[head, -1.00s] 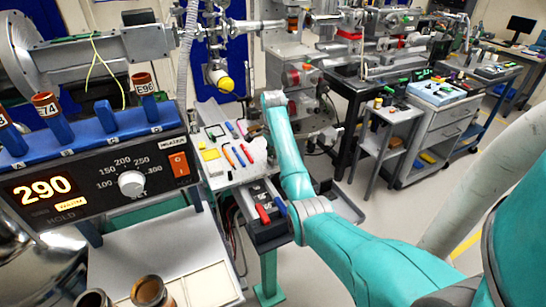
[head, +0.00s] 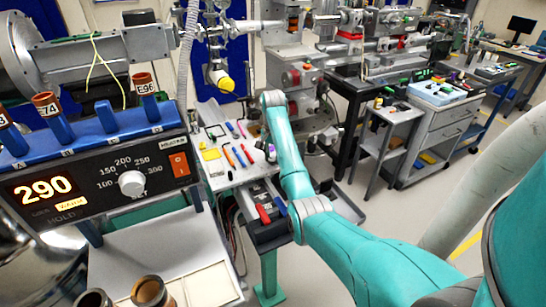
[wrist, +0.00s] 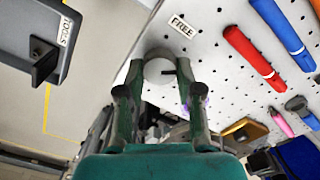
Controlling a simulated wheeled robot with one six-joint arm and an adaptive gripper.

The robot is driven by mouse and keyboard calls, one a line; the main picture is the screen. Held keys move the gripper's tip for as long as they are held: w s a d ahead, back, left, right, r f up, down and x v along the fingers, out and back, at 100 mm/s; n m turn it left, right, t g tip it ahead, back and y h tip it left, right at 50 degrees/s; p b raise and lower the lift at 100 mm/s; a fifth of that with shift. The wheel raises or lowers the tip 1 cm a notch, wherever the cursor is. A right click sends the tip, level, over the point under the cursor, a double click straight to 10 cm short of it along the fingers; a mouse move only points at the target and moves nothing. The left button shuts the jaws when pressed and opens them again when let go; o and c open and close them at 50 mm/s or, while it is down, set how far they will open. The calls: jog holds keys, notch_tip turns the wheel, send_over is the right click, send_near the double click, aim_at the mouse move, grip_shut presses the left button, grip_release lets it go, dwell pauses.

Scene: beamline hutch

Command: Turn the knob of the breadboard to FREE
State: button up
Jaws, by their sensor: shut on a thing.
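The breadboard (wrist: 225,65) is a white perforated panel across the upper right of the wrist view. It also shows in the head view (head: 215,178), left of my arm. Its round pale knob (wrist: 157,70) sits near the panel's edge, with a short dark mark on its right side. The FREE label (wrist: 182,26) is above and right of the knob in the wrist view. My gripper (wrist: 159,68) is shut on the knob, one finger on each side. The fingers hide part of its rim. In the head view my arm hides the gripper and knob.
Red and blue pens (wrist: 254,57) and other tools lie on the breadboard, right of my gripper. A dark drawer labelled TOOLS (wrist: 40,35) is at left. A heater controller (head: 110,180) stands left of the breadboard in the head view. Open floor lies right of my arm.

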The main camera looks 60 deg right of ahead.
jog(key=n, duration=0.5)
jog(key=shift+w, duration=0.1)
jog(key=n, duration=0.5)
jog(key=shift+a, duration=0.1)
jog(key=shift+n, duration=0.3)
jog(key=o, duration=1.2)
jog(key=shift+c, duration=0.2)
